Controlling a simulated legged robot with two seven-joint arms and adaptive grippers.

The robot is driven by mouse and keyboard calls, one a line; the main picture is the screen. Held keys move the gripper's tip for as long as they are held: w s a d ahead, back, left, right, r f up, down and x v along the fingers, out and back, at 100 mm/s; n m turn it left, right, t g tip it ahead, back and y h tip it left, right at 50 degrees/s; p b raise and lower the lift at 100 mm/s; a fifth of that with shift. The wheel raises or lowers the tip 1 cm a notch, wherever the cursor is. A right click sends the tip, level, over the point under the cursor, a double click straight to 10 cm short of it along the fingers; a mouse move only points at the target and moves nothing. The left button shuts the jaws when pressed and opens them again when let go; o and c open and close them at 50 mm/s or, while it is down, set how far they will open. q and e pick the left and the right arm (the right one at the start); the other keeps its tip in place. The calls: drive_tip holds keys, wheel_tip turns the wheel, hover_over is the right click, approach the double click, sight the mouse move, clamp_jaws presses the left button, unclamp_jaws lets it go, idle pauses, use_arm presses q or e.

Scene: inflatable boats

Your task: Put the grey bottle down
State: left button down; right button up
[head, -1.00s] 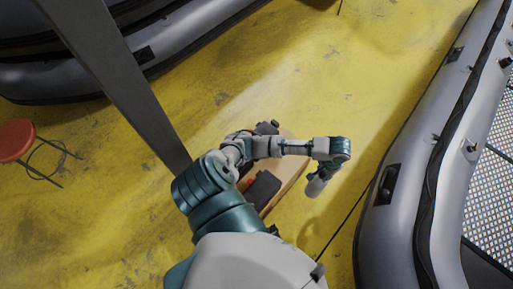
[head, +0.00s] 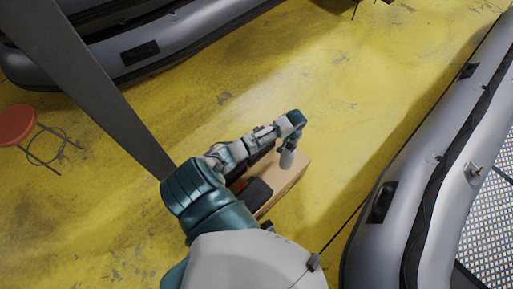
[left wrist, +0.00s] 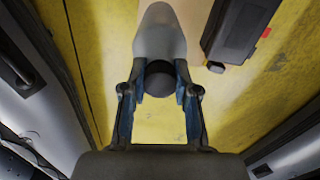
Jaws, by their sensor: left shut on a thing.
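My left gripper (head: 293,146) is shut on the grey bottle (head: 287,159). The bottle appears in front of the right part of a wooden box-like stand (head: 291,180); whether it touches the top I cannot tell. In the left wrist view, the fingers (left wrist: 160,80) close around the bottle's dark neck or cap end, and its pale grey body (left wrist: 160,35) points away from the gripper. My right gripper is not in view.
A dark case (head: 257,194) with a red part lies on the stand, left of the bottle; it also shows in the left wrist view (left wrist: 235,32). Grey inflatable boats flank the yellow floor, one at right (head: 410,200), one at upper left (head: 145,50). A red stool (head: 16,125) stands at left.

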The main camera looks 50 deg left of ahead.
use_arm(q)
drive_tip(key=shift+s+a+f, duration=0.25)
drive_tip(key=shift+a+f, duration=0.25)
drive_tip(key=shift+s+a+f, duration=0.25)
drive_tip(key=shift+a+f, duration=0.2)
drive_tip(key=shift+a, duration=0.05)
wheel_tip(320, 180, down, 10)
drive_tip(key=b, duration=0.3)
drive_tip(key=shift+a, duration=0.15)
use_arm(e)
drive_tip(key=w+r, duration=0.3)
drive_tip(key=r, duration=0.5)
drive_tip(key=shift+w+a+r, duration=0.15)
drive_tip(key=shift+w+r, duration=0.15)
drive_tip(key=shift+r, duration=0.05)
use_arm(q)
drive_tip(key=shift+f+b, duration=0.1)
drive_tip(key=shift+b, duration=0.2)
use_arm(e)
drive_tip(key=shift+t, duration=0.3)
use_arm(q)
drive_tip(key=c, duration=0.9)
unclamp_jaws()
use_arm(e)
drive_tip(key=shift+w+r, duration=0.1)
